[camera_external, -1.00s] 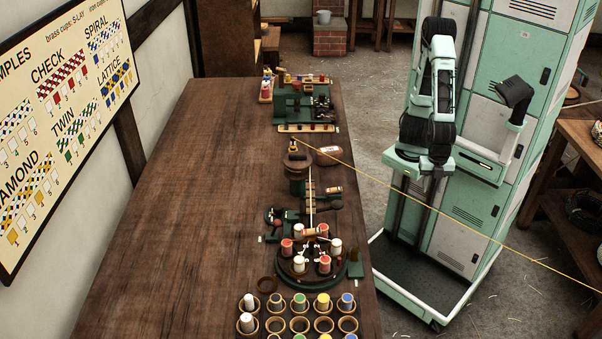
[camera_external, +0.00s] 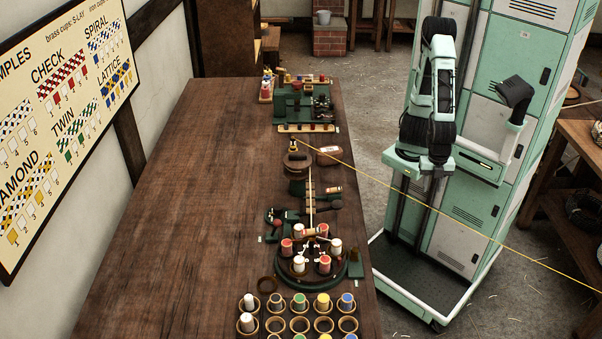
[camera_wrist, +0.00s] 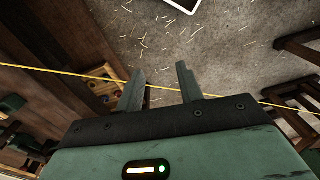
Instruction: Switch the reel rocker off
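I cannot make out a reel rocker for certain. A dark round wooden reel-like part (camera_external: 297,161) stands on the bench, with a small post where a yellow cord starts. Green machine parts stand near it, and a braiding machine with a ring of red and white bobbins (camera_external: 311,262) is in front. Any switch there is too small to read. My gripper shows in the wrist view (camera_wrist: 160,70) with its two fingers apart and nothing between them. In the external view my arm is folded upright right of the bench, well apart from it; the fingers are not clear there.
The long wooden bench (camera_external: 195,180) is bare on its left half. A green machine (camera_external: 300,103) stands at its far end and cups with coloured bobbins (camera_external: 299,324) at its near end. The yellow cord (camera_external: 440,218) crosses the floor space to the right. Lockers stand behind my arm.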

